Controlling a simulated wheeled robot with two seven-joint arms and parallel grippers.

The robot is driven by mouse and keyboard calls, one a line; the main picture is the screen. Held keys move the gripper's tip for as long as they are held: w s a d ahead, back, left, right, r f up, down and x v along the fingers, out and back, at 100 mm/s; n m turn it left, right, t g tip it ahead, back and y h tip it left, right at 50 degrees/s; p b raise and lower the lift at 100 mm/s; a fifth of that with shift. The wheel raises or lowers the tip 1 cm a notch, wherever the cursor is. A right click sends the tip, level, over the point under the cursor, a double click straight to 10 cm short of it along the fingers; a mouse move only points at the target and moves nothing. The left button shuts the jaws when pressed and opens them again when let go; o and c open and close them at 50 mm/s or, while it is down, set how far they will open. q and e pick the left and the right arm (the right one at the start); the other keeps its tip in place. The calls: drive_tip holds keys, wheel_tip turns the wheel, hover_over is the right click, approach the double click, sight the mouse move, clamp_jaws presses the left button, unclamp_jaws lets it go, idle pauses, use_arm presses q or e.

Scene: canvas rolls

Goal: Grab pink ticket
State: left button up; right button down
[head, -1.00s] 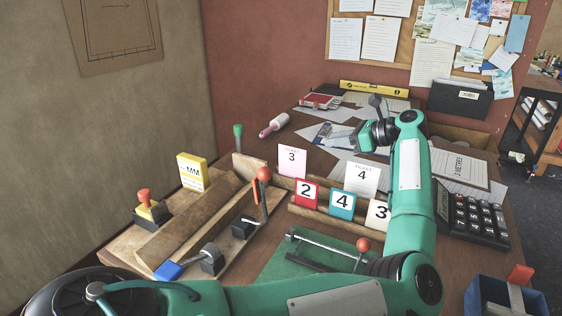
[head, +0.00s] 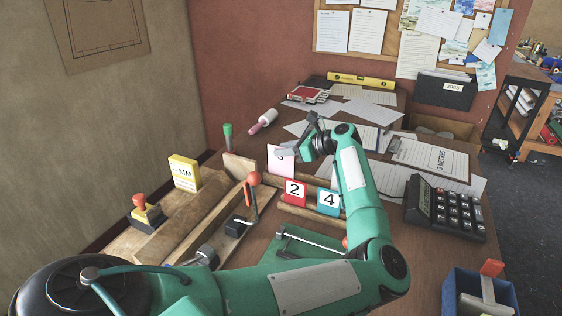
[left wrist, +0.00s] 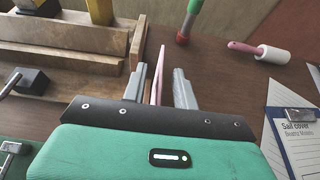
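The pink ticket (head: 276,163), numbered 3, stands upright at the left end of the wooden ticket rack (head: 306,214). My left gripper (head: 287,151) is at the ticket's upper right and covers part of it. In the left wrist view the ticket shows edge-on as a thin pink strip (left wrist: 158,72) between the two grey fingers of my left gripper (left wrist: 160,70). The fingers are apart, with a clear gap on the ticket's right side and a narrower one on its left. My right gripper is not in view.
Red ticket 2 (head: 295,192) and teal ticket 4 (head: 328,201) stand in the rack's front row. My left arm hides the rack's right part. A calculator (head: 446,208) lies right.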

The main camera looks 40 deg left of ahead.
use_arm(q)
drive_tip(key=shift+x, duration=0.9)
drive_tip(key=shift+d, duration=0.1)
drive_tip(key=shift+c, duration=0.4)
clamp_jaws()
drive_tip(key=shift+r, duration=0.15)
